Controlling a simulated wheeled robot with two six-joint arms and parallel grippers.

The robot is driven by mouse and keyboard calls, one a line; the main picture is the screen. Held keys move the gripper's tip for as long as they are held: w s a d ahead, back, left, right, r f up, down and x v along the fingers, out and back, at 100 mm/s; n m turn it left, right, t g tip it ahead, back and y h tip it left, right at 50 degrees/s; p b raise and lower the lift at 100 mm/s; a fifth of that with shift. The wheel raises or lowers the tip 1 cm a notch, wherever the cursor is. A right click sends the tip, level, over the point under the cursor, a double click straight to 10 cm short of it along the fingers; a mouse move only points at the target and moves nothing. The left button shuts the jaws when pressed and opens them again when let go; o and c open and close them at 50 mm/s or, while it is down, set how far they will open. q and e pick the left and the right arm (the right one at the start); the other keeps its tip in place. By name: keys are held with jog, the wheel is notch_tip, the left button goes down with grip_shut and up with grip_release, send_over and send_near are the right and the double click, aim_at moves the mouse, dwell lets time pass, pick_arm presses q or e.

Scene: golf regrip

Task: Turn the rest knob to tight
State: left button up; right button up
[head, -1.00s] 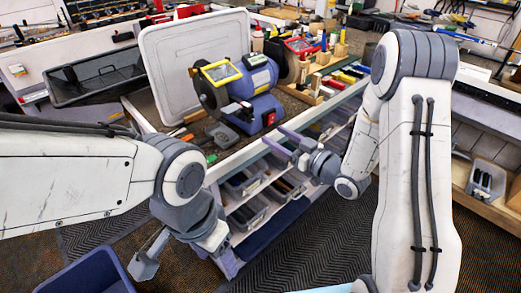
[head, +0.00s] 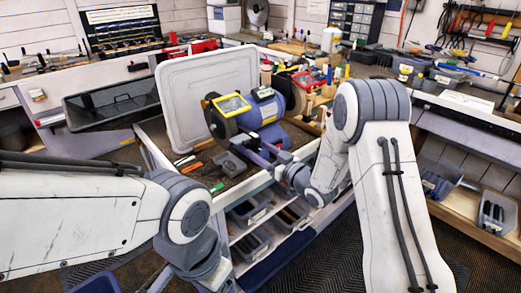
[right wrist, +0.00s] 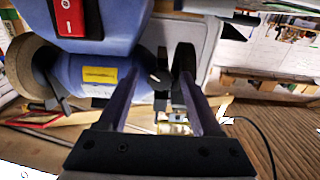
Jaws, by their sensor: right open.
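The blue bench grinder (head: 268,107) with a yellow-framed eye shield (head: 233,105) stands on the workbench, a pale panel behind it. My right gripper (head: 256,151) is open, its two purple fingers reaching to the near side of the grinder, by its left wheel and rest. In the right wrist view the fingers (right wrist: 159,88) are apart, on either side of small dark parts beside the grinder's blue body (right wrist: 90,75). I cannot clearly make out the rest knob or its setting; the fingers partly cover that area. My left gripper (head: 158,282) is low at the bottom edge, mostly cut off.
A dark grey bin (head: 110,100) stands left of the pale panel (head: 190,85). Small tools lie on the bench before the grinder. Tubs (head: 250,210) fill the shelf below.

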jog(key=shift+a, duration=0.1)
grip_shut()
jog(key=shift+m, duration=3.4)
grip_release()
